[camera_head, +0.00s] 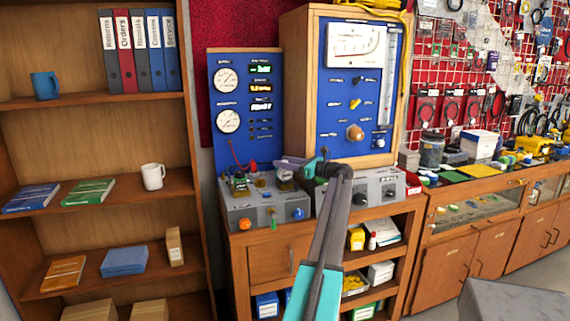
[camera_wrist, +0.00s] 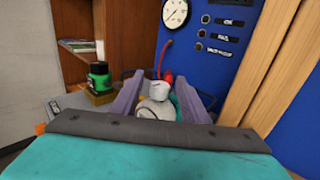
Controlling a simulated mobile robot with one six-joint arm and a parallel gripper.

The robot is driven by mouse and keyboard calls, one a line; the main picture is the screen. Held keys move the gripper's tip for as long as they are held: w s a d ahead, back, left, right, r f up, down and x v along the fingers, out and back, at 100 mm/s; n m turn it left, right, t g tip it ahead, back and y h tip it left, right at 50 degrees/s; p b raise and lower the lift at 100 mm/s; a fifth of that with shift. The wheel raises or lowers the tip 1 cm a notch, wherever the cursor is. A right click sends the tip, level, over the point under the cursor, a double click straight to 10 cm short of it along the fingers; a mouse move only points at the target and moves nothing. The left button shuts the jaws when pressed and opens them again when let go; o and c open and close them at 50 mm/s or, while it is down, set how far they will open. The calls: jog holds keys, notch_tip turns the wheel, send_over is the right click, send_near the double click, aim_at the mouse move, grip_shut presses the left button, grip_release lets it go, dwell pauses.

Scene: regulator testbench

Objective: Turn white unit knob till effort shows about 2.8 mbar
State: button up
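The white unit knob (camera_wrist: 162,88) shows in the wrist view as a small white cap above a rounded pale body (camera_wrist: 154,112). My gripper (camera_wrist: 161,76) has purple fingers on either side of it, with visible gaps between them and the white cap. In the head view my gripper (camera_head: 291,163) is over the grey unit box (camera_head: 262,212) and hides much of the white unit. Gauge panel displays (camera_head: 262,87) glow green, orange and white, but their text is too small to read surely.
The blue gauge panel (camera_head: 243,125) rises behind. A second grey box (camera_head: 378,190) stands to the right.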

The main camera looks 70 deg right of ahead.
jog(key=shift+s, duration=0.1)
jog(key=shift+s+a+b, duration=0.3)
jog(key=shift+s+a, duration=0.05)
jog(key=shift+s, duration=1.9)
jog(key=shift+s+a+b, duration=0.35)
jog(key=shift+s, duration=1.9)
jog(key=shift+s+a+b, duration=0.3)
jog(key=shift+s+a, duration=0.05)
jog(key=shift+s, duration=1.9)
jog(key=shift+r, duration=0.1)
